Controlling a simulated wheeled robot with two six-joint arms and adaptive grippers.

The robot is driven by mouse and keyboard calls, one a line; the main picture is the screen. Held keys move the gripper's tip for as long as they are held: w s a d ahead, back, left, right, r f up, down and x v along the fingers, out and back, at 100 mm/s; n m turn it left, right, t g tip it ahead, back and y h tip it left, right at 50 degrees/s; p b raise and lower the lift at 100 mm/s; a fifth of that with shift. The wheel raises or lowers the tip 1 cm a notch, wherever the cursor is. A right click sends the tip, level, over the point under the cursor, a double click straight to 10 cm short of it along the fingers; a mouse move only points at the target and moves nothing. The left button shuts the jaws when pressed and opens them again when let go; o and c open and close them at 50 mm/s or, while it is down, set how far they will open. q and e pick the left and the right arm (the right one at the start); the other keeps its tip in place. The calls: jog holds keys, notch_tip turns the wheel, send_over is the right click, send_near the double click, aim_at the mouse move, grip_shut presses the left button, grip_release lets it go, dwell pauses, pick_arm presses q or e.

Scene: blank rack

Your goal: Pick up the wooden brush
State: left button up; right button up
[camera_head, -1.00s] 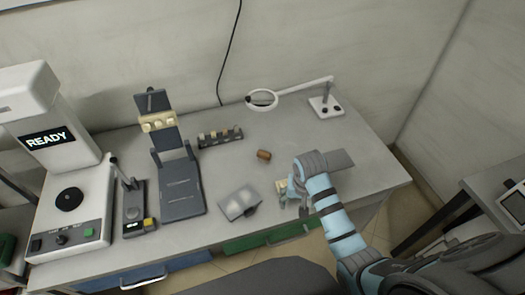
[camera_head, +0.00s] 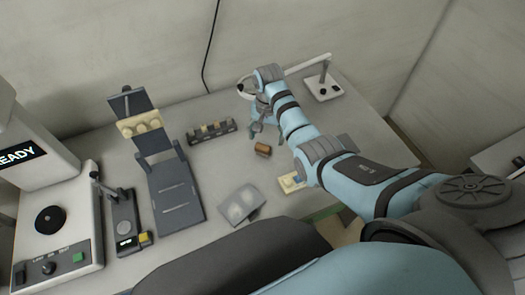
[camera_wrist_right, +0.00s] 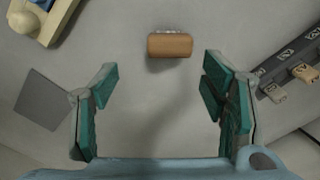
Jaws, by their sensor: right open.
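The wooden brush (camera_head: 263,149) is a small brown block with a pale strip along one side. It lies on the grey table, right of centre. In the right wrist view the brush (camera_wrist_right: 170,46) is near the top middle, beyond the fingertips, with its long side across the picture. My right gripper (camera_head: 262,132) is close to the brush, on its far side in the head view. Its teal fingers (camera_wrist_right: 160,72) are spread apart with nothing between them. My left gripper is in no view.
A dark rack with several small blocks (camera_head: 211,132) stands left of the brush. A grey plate (camera_head: 239,204) and a cream block (camera_head: 290,182) lie nearer. A magnifier lamp base (camera_head: 323,89) stands behind on the right. A dark stand (camera_head: 175,195) is further left.

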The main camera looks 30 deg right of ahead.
aim_at(263, 145)
jog(key=f, duration=0.2)
jog(key=f+b, duration=0.1)
jog(key=f, duration=0.1)
jog(key=w+a+f, duration=0.1)
jog(key=f, duration=0.1)
jog(key=shift+f, duration=0.2)
jog(key=shift+s+r, duration=0.2)
jog(key=shift+s, duration=0.05)
jog(key=shift+c, duration=0.6)
jog(key=c, duration=0.3)
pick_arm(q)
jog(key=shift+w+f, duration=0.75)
pick_arm(e)
jog(key=c, duration=0.8)
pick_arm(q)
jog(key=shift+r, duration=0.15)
pick_arm(e)
jog(key=shift+r, duration=0.1)
